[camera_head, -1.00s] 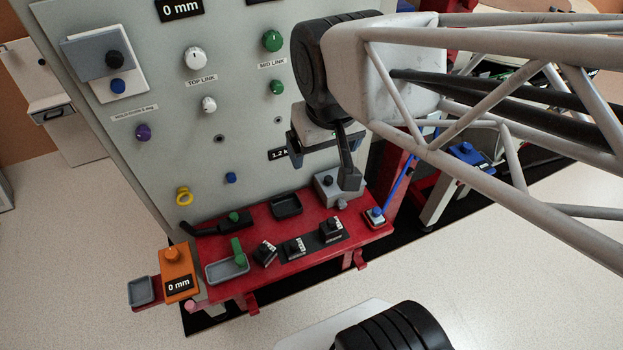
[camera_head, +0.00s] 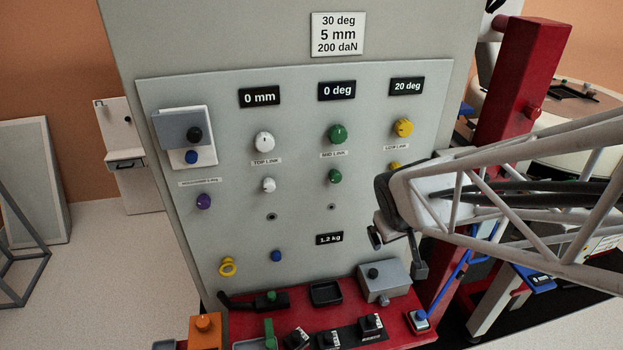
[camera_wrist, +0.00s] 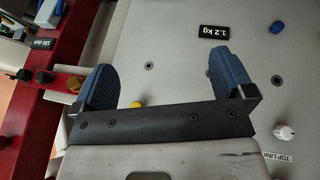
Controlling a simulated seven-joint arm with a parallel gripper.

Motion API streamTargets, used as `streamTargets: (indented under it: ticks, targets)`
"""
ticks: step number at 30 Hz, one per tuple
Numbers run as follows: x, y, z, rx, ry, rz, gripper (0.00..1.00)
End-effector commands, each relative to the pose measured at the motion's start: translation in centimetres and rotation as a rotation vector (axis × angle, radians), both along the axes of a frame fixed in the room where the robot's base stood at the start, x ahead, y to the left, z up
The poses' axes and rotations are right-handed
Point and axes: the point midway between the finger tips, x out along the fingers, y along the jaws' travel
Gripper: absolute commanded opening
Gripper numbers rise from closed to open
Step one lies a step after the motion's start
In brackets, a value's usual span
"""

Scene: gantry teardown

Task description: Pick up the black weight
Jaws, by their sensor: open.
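Black weights with white labels stand on the red shelf (camera_head: 285,297) in the head view: one at the left (camera_head: 296,338), one in the middle (camera_head: 327,340) and one at the right (camera_head: 371,325). Their lower parts are partly cut off by the picture's bottom edge, and I cannot tell which one the task names. My gripper (camera_head: 397,254) is open and empty, above and right of the weights, near the panel's lower right. In the wrist view its two blue-padded fingers (camera_wrist: 165,78) are wide apart, with no weight in sight.
A grey box (camera_head: 384,280) with a black knob stands at the shelf's right, below my gripper. A black tray (camera_head: 326,293) lies left of it. The upright panel (camera_head: 240,220) with knobs rises behind. A red post (camera_head: 520,80) stands at the right.

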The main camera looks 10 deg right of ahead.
Motion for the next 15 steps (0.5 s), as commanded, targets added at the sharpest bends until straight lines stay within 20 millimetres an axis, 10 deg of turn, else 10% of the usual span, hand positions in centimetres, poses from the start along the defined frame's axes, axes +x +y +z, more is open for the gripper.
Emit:
streamTargets:
  ticks: [15]
  targets:
    - [4.7, -8.1, -13.5, -0.085, -0.121, 0.263, 1.0]
